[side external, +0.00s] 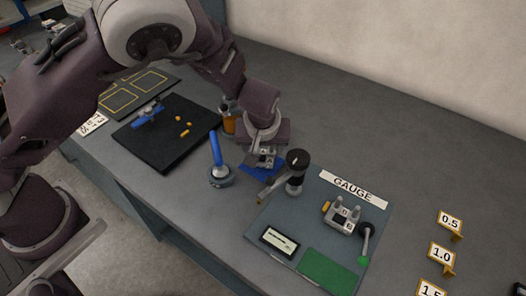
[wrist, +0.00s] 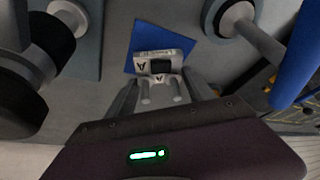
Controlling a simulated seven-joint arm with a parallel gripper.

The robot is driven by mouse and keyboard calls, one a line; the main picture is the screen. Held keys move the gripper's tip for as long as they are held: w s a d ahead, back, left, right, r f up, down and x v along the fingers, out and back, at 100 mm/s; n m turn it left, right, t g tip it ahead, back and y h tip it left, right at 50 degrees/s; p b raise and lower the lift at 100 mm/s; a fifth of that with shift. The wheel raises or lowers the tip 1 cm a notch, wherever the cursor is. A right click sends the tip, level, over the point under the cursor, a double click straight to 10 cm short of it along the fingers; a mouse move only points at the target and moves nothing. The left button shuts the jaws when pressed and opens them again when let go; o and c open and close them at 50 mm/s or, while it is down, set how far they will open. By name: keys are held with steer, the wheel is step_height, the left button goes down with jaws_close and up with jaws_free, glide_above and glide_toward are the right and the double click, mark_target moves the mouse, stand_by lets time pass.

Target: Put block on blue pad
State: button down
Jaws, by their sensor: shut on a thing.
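A silver-grey block (wrist: 160,62) with a dark square and letter "A" marks on it sits between the fingertips of my gripper (wrist: 160,84) in the wrist view. My gripper is shut on it. In the side view my gripper (side external: 266,158) is low over the bench, and the block is mostly hidden by the fingers. The blue pad (wrist: 160,38) lies flat on the bench; in the wrist view the block overlaps its near part. In the side view the pad (side external: 254,172) shows just below the fingers. I cannot tell whether block and pad touch.
A black-knobbed upright tool (side external: 296,174) stands close to the right of the pad, and a blue-handled tool on a round base (side external: 219,174) close to the left. A black tray (side external: 157,149) lies left.

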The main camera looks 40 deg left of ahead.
steer(key=shift+f, duration=0.65)
steer(key=shift+f, duration=0.1)
steer(key=shift+c, duration=1.9)
jaws_free()
steer(key=v, duration=1.2)
steer(key=s+a+r+m+g+h, duration=0.1)
steer(key=s+a+r+h, duration=0.1)
steer(key=s+a+r, duration=0.4)
steer(key=s+a+r+m+h, duration=0.2)
steer(key=s+r, duration=0.3)
steer(key=r, duration=0.3)
steer(key=s+a+r+m+t, duration=0.1)
steer(key=s+a+m, duration=0.1)
steer(key=s, duration=0.4)
steer(key=s+a+r+m+t+y, duration=0.1)
steer(key=s+a+r, duration=0.1)
steer(key=s+a, duration=0.2)
steer(key=s, duration=0.3)
steer(key=shift+s+m+t, duration=0.15)
steer(key=shift+m+t, duration=0.25)
